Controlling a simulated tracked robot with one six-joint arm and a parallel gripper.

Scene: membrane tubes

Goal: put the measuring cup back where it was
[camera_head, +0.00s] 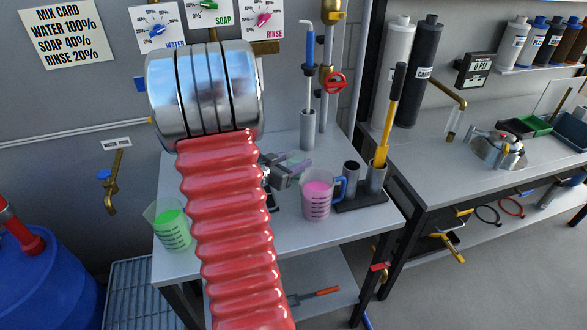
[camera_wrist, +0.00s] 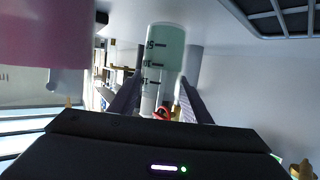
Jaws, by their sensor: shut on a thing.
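My gripper (camera_head: 298,172) shows just right of the red ribbed arm section, above the table and left of the pink-filled jug. In the wrist view its two fingers (camera_wrist: 160,95) are closed on a pale, greenish see-through measuring cup (camera_wrist: 163,50) with dark scale marks. A jug with green liquid (camera_head: 170,226) stands at the table's left edge.
Right of the pink jug, a dark holder (camera_head: 362,203) bears a small cylinder (camera_head: 350,172) and a yellow-handled tool (camera_head: 388,125). A blue-handled tool (camera_head: 309,65) stands in a grey cup behind. The red ribbed section hides part of the table.

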